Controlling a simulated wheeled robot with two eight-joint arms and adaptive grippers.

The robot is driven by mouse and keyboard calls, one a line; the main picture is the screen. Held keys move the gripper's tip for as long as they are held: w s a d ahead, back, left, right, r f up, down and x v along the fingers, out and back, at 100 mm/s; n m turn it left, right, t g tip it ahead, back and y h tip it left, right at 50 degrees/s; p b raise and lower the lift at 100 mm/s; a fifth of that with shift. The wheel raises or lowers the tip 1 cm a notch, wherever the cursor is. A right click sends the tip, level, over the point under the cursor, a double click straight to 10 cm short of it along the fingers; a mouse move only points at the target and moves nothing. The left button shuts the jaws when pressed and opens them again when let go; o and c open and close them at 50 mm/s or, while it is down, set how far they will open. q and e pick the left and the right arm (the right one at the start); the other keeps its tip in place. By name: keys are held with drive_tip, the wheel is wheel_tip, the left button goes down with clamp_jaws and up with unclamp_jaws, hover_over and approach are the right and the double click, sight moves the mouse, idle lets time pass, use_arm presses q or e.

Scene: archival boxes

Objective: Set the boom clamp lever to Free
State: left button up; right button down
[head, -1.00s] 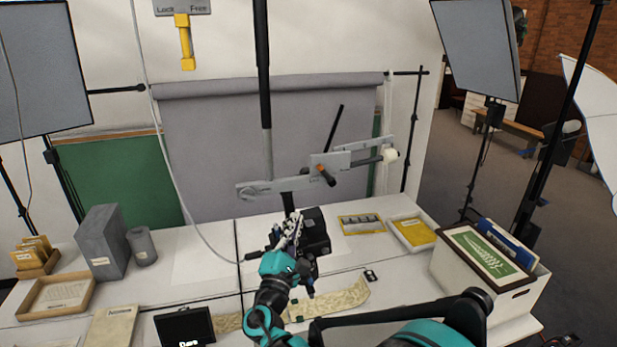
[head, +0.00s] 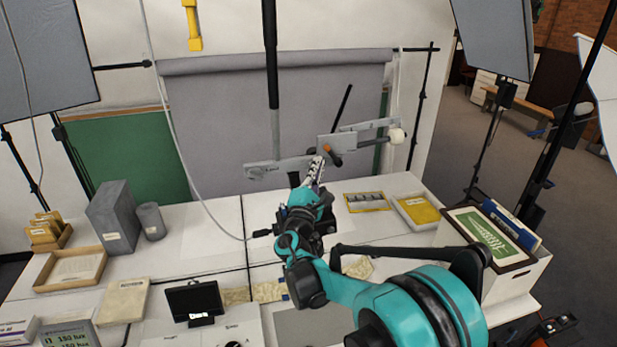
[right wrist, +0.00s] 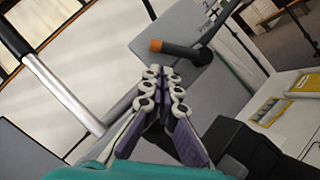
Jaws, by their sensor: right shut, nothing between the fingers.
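A yellow lever (head: 192,25) hangs at the top left of the head view. The plate above it, marked Lock and Free in the earlier frame, is now cut off. A grey boom (head: 285,167) crosses the dark column and carries a dark handle with an orange end (head: 333,157). This handle also shows in the right wrist view (right wrist: 181,51). No label tells me which is the boom clamp lever. My right gripper (head: 317,165) is shut and empty, just below and left of the orange end; contact is unclear. My left gripper is out of view.
The column (head: 270,60) stands over the white table. A black monitor (head: 193,301), grey boxes (head: 113,217) and a yellow-lined tray (head: 420,211) stand on it. A white crate (head: 505,275) holds frames at the right. A cable hangs left of the column.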

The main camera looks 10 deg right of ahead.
drive_tip(key=shift+d+r, duration=0.55)
drive_tip(key=shift+d, duration=0.1)
drive_tip(key=shift+w, duration=0.1)
